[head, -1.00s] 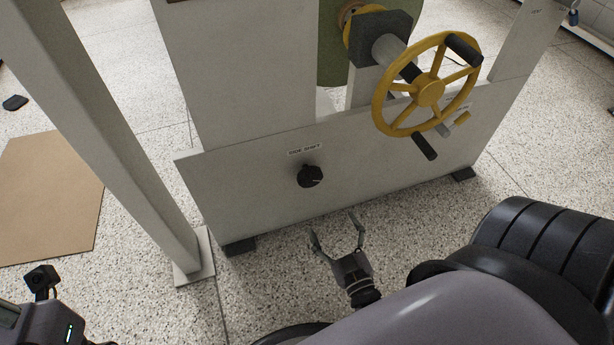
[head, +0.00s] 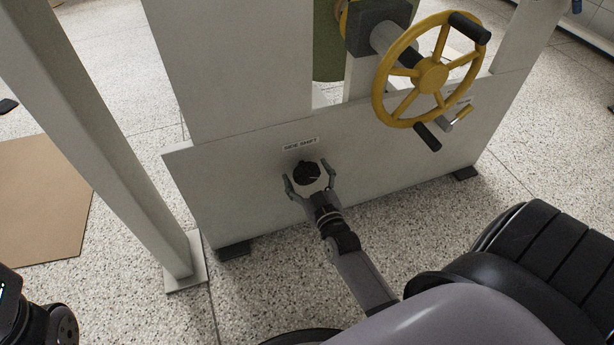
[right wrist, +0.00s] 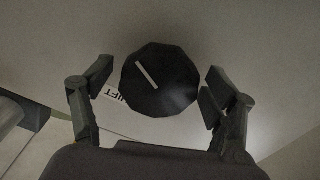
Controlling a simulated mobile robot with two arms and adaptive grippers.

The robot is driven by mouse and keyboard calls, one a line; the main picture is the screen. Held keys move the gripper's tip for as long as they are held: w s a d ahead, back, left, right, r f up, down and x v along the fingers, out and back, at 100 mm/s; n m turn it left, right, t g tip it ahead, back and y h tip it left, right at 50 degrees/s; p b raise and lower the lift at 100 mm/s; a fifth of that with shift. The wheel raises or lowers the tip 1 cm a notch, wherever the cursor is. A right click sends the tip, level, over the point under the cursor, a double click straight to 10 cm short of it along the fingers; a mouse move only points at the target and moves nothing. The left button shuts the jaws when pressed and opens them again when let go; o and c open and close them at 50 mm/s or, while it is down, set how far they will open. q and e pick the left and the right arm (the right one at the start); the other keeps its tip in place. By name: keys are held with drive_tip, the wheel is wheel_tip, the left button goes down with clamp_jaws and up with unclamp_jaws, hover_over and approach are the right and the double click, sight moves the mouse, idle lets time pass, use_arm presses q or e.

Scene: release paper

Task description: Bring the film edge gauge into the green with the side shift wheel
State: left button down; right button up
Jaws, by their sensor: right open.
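The side shift wheel is a small black knob (head: 306,173) on the low grey panel (head: 240,190), under a "SIDE SHIFT" label (head: 300,145). My right gripper (head: 309,181) is open, with one finger on each side of the knob. In the right wrist view the knob (right wrist: 160,80) shows a white pointer line and sits between the open fingers (right wrist: 158,92), with a gap on both sides. The film edge gauge is not visible in these views. My left gripper is not in view; only part of my left arm shows at the lower left.
A large yellow handwheel (head: 431,75) with black handles sticks out above and to the right of the knob. A grey post (head: 95,130) stands at the left on a foot plate. A brown sheet (head: 45,200) lies on the speckled floor.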

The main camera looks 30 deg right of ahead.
drive_tip(key=shift+c, duration=0.5)
drive_tip(key=c, duration=1.1)
